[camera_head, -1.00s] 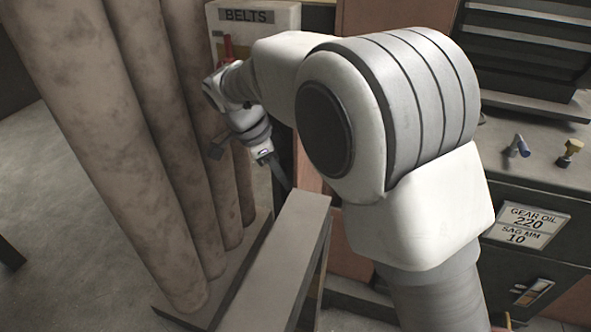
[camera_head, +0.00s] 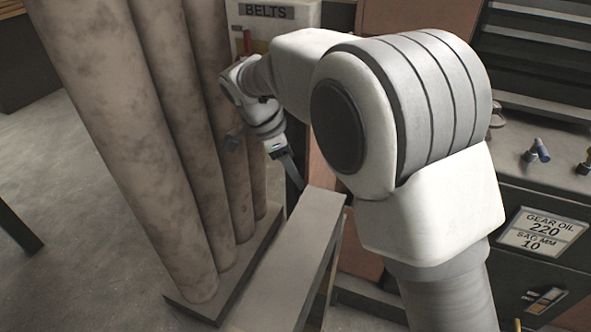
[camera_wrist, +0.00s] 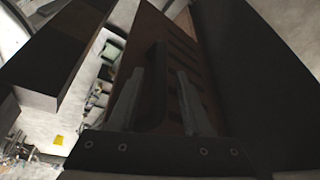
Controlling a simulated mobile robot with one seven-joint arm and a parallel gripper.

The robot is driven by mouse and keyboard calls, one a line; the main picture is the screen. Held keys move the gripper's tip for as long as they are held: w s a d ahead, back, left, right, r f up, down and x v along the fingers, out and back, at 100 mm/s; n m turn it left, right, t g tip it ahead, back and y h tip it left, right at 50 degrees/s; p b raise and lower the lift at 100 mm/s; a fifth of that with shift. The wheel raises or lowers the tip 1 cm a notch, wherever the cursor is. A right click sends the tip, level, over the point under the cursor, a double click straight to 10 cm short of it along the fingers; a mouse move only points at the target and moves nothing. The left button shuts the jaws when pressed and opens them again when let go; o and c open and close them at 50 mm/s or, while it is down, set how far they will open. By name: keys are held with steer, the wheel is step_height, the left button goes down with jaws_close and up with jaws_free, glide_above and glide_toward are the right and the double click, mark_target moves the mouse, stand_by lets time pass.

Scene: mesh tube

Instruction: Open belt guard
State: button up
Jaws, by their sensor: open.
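The belt guard looks to be the rust-brown slotted panel (camera_wrist: 187,62) in the wrist view, with a dark upright handle-like bar (camera_wrist: 155,85) on its face. My gripper (camera_wrist: 160,85) is open, with one finger on each side of this bar in the picture. I cannot tell how deep the bar sits between the fingers or whether they touch it. In the head view my gripper (camera_head: 294,180) points down behind the far end of a grey beam. A strip of rust-brown panel (camera_head: 323,160) shows beside it, and my arm hides much of the rest.
Tall mottled tubes (camera_head: 150,130) stand left of my gripper. The grey beam (camera_head: 290,255) runs toward me, close below the gripper. A BELTS box (camera_head: 268,14) is behind my wrist. A dark cabinet (camera_head: 545,225) with a gear oil label stands right. Open floor lies left.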

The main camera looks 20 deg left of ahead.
steer(key=p+v, duration=0.5)
steer(key=v, duration=1.2)
steer(key=shift+r, duration=0.3)
steer(key=shift+w, duration=0.1)
